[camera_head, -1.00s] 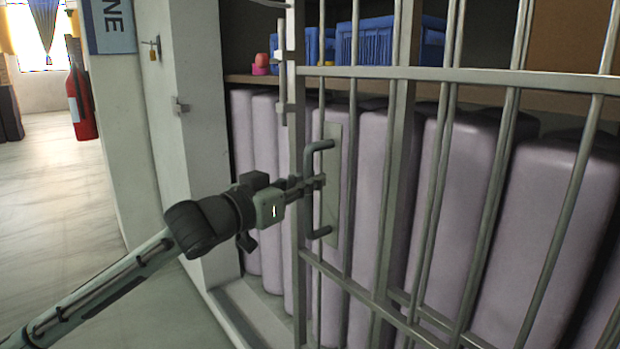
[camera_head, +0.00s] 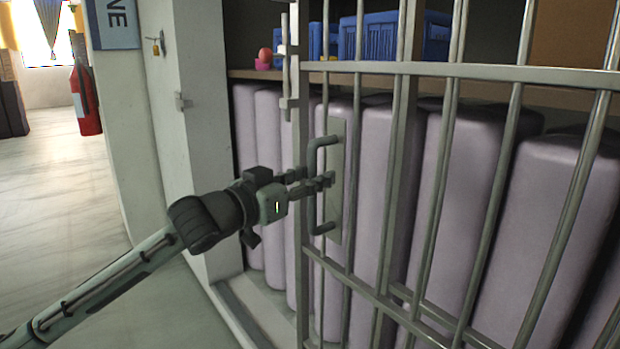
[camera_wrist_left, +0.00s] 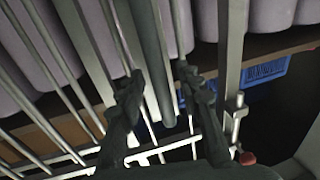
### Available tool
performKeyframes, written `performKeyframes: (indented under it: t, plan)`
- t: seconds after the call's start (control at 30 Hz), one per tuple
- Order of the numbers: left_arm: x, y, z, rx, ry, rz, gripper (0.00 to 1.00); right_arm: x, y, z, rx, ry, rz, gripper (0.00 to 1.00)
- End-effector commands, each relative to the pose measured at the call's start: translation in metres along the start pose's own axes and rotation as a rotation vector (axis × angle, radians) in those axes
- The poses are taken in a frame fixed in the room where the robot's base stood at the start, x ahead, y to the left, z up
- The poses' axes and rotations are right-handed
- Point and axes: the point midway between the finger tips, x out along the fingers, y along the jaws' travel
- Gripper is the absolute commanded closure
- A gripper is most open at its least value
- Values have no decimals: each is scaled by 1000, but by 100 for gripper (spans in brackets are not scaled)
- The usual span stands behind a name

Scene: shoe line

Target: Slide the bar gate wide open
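The bar gate (camera_head: 410,70) is a grey metal frame with upright bars, filling the right of the head view. Its left edge stands apart from the white wall post, leaving a gap there. A grey D-shaped handle (camera_head: 313,205) on a flat plate is near that edge. My left gripper (camera_head: 315,182) is at the handle with its fingers apart. In the left wrist view the handle's bar (camera_wrist_left: 151,60) runs between the two open fingers (camera_wrist_left: 158,80), with space showing on both sides. My right gripper is not in view.
Tall padded mauve blocks (camera_head: 445,180) and a shelf with blue crates (camera_head: 382,38) stand behind the bars.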

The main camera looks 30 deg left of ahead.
Motion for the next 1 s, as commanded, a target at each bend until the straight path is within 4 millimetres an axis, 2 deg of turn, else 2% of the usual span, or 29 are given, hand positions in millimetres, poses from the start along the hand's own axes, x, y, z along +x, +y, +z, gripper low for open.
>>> performKeyframes:
  t: [0.17,0.6,0.77,1.0]
  plan:
    - [-11,0,1,-2,-1,1,65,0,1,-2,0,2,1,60]
    - [-66,0,2,-3,-2,1,65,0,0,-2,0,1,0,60]
    - [-74,1,0,-1,0,1,65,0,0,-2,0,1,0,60]
    - [-75,0,0,0,0,1,65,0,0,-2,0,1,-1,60]
